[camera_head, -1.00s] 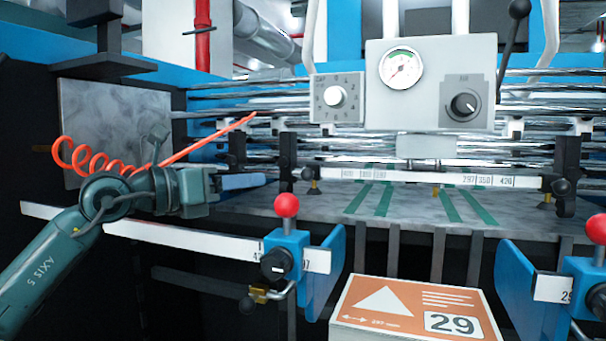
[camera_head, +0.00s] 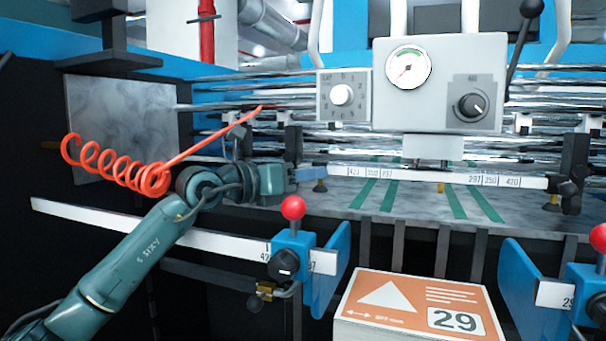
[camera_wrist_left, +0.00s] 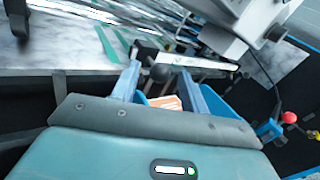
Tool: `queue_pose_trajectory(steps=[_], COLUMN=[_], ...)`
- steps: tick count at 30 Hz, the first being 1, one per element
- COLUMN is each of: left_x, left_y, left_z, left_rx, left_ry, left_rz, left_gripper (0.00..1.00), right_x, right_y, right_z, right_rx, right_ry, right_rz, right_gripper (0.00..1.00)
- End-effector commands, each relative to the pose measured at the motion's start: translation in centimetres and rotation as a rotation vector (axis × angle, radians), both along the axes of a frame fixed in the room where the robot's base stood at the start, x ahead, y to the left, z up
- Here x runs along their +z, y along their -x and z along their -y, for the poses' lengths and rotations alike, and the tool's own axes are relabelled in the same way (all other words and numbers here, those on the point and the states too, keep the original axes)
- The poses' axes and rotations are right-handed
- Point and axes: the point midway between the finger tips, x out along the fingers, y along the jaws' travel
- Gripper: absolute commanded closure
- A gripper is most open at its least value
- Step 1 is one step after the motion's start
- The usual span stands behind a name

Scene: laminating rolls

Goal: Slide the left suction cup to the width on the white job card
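My left gripper (camera_head: 310,173) reaches in from the left, its blue fingers at the left end of the white scale bar (camera_head: 440,176). The left suction cup (camera_head: 320,186), a small brass piece, hangs just below the fingertips; its upper part is hidden by them. In the left wrist view the fingers are apart, and a dark round knob (camera_wrist_left: 159,73) shows between them; I cannot tell whether they touch it. The scale has 420, 350 and 297 marks. The right suction cup (camera_head: 551,201) hangs near the bar's right end. The orange-and-white card (camera_head: 410,302) shows 29 and a blurred width.
A blue side guide (camera_head: 290,255) with a red ball (camera_head: 293,207) stands below the gripper. Black uprights (camera_head: 293,150) stand behind the fingers. A coiled orange hose (camera_head: 120,170) runs beside my arm. A control box (camera_head: 440,85) hangs above the bar.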

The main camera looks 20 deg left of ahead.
Motion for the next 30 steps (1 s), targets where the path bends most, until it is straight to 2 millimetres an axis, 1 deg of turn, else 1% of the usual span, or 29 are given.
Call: queue_pose_trajectory(steps=[1,2,16,30], left_x=[0.01,0.01,0.01,-0.01], left_y=[0.01,0.02,0.03,0.04], left_z=[-0.02,-0.03,-0.04,-0.01], left_rx=[0.000,0.000,0.000,-0.001], left_ry=[0.000,0.000,0.000,0.000], left_rz=[0.000,0.000,0.000,0.000], left_gripper=[0.60,0.62,1.00,1.00], right_x=[-0.02,-0.02,-0.05,-0.06], right_y=[0.00,0.00,0.01,0.02], right_z=[-0.01,-0.01,0.00,0.00], right_rx=[0.000,0.000,-0.001,-0.001], right_ry=[0.000,0.000,0.001,0.000], right_rz=[0.000,-0.001,-0.002,-0.001], right_gripper=[0.64,0.64,0.64,0.64])
